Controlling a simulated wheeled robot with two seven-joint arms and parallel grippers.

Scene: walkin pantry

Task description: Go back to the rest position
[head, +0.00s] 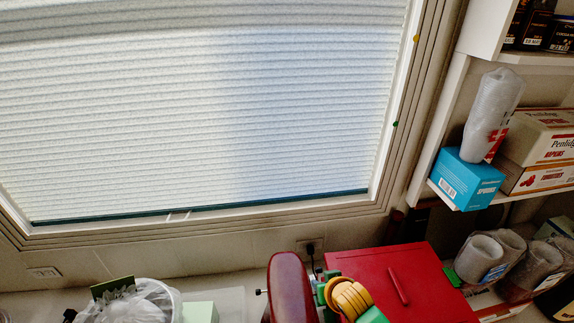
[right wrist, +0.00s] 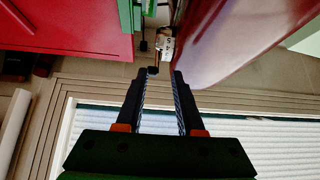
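My right gripper (head: 320,283) shows at the bottom of the head view, between a glossy dark red appliance (head: 289,288) and a red box (head: 402,283). Its green and yellow arm parts are beside it. In the right wrist view the two black fingers of the right gripper (right wrist: 165,74) stand apart, with nothing between them. The dark red appliance (right wrist: 245,35) is close beyond the fingers on the right, and the red box (right wrist: 70,28) is on the left. My left gripper is not in view.
A window with a pleated blind (head: 200,110) fills the back wall. A bag-lined bin (head: 165,290) is at lower left. An outlet (head: 310,247) is behind the appliance.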

